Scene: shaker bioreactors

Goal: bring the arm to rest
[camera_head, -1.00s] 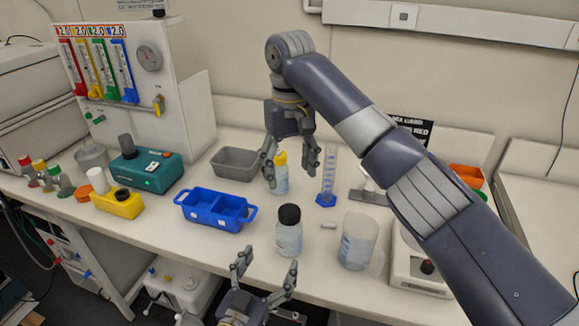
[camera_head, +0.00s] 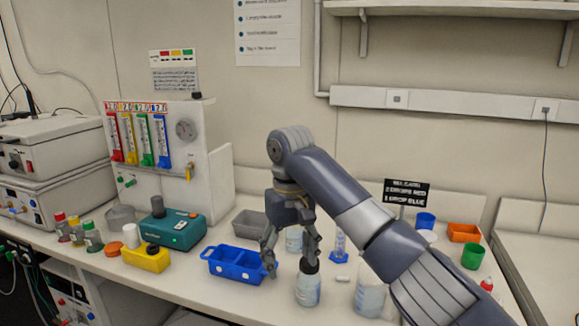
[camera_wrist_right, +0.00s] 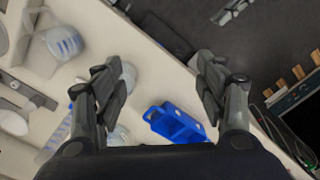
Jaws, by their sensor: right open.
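My right arm reaches in from the lower right in the head view. Its gripper (camera_head: 291,264) points down over the bench, fingers apart and nothing between them. The right wrist view shows the same open fingers (camera_wrist_right: 153,88). In the head view a clear bottle (camera_head: 294,241) shows partly behind the gripper, its top hidden.
A blue two-compartment tray (camera_head: 238,264) stands left of the gripper, with a grey bin (camera_head: 249,224) behind. A measuring cylinder (camera_head: 340,244) and a beaker (camera_head: 369,297) stand right.

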